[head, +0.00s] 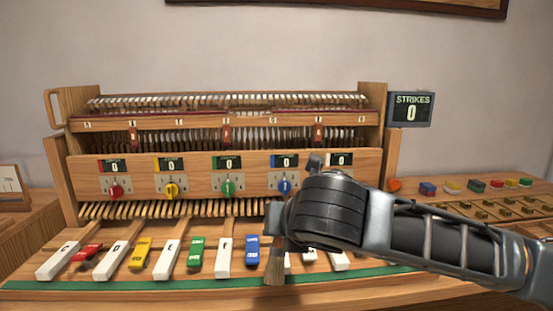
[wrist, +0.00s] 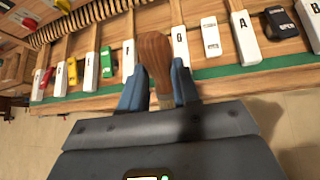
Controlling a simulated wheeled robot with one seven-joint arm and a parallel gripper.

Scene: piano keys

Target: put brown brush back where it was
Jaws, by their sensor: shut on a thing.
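The brown brush (head: 275,266) shows in the head view below my gripper (head: 277,222), with its tan bristle end pointing down in front of the keys. In the wrist view the brush's brown part (wrist: 154,55) sits between the two blue fingers of my gripper (wrist: 158,85), which is shut on it. The brush is over the front edge of the keyboard, near the F and G keys. The rest of the brush is hidden behind my gripper in the head view. I cannot tell whether the brush touches a key or the green strip.
White keys (head: 62,261) and coloured keys line the green strip (head: 120,285). The wooden piano cabinet (head: 225,165) stands behind, with a strikes display (head: 411,109) at its right. Coloured blocks (head: 453,186) and a slotted wooden tray (head: 535,200) lie on the right side.

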